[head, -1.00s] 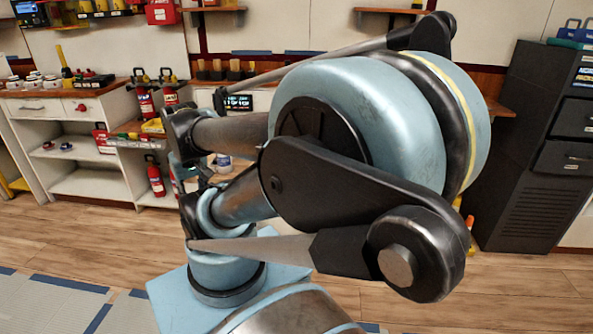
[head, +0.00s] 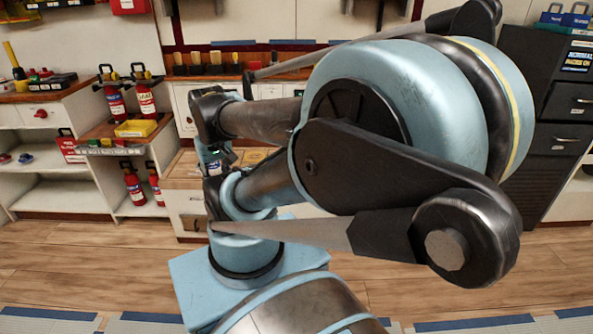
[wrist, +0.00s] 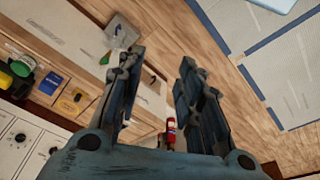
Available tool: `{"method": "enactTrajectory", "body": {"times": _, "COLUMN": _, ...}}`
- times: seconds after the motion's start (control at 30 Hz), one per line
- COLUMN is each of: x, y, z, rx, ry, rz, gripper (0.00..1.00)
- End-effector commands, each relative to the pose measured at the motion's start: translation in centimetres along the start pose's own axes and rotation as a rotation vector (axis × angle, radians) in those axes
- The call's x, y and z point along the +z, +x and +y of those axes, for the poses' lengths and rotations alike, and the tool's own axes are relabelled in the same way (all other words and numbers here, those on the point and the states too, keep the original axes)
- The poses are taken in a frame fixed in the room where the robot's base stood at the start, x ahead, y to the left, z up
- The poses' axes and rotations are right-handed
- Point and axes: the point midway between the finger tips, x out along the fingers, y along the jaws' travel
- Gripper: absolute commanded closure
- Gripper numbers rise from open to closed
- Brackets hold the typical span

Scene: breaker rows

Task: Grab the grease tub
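My gripper (wrist: 160,66) is open in the wrist view, its two dark fingers apart with nothing held between them. In the head view the gripper is largely hidden behind my arm. I cannot pick out the grease tub with certainty in either view. A round green-topped thing (wrist: 20,69) lies at the left edge of the wrist view, apart from the fingers; I cannot tell what it is.
Fire extinguishers (head: 115,102) stand on and under a shelf at left, near a yellow bin (head: 136,128). A wooden-topped counter (head: 182,171) lies behind my arm. A dark cabinet (head: 560,140) stands at right. The wooden floor (head: 90,262) is open at left.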

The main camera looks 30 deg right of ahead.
Motion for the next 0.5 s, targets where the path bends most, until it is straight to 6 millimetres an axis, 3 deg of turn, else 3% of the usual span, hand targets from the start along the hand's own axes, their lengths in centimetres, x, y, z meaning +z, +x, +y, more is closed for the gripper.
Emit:
{"method": "enactTrajectory", "body": {"times": 0.03, "x": 0.0, "y": 0.0, "z": 0.0, "rx": 0.0, "ry": 0.0, "rz": 0.0, "gripper": 0.58}}
{"method": "enactTrajectory", "body": {"times": 0.2, "x": 0.0, "y": -1.1, "z": 0.3, "rx": 0.003, "ry": 0.024, "rz": 0.009, "gripper": 0.23}}
{"method": "enactTrajectory", "body": {"times": 0.5, "x": -5.6, "y": -3.7, "z": 2.7, "rx": 0.019, "ry": 0.187, "rz": -0.015, "gripper": 0.23}}
